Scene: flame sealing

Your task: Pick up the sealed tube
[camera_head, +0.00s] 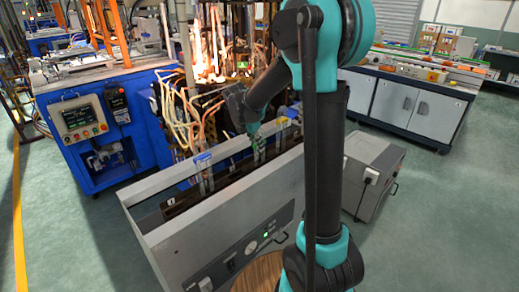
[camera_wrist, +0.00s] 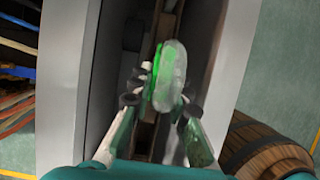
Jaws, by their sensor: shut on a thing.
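My gripper (camera_wrist: 160,106) is shut on the sealed tube (camera_wrist: 172,75), a clear glass-like piece with a green glow along its left side in the wrist view. The black finger pads press on it from both sides near its lower end. In the head view my gripper (camera_head: 254,134) is small, pointing down over the open channel of the grey bench unit (camera_head: 225,225). The tube is too small to make out clearly there. I cannot tell from the frames whether it is still touching its holder.
Upright clear tubes with blue tops (camera_head: 203,163) stand in the channel left of my gripper. A grey box (camera_head: 372,170) is at the right, and a wooden barrel (camera_wrist: 262,145) stands beside the unit. Open floor lies at right.

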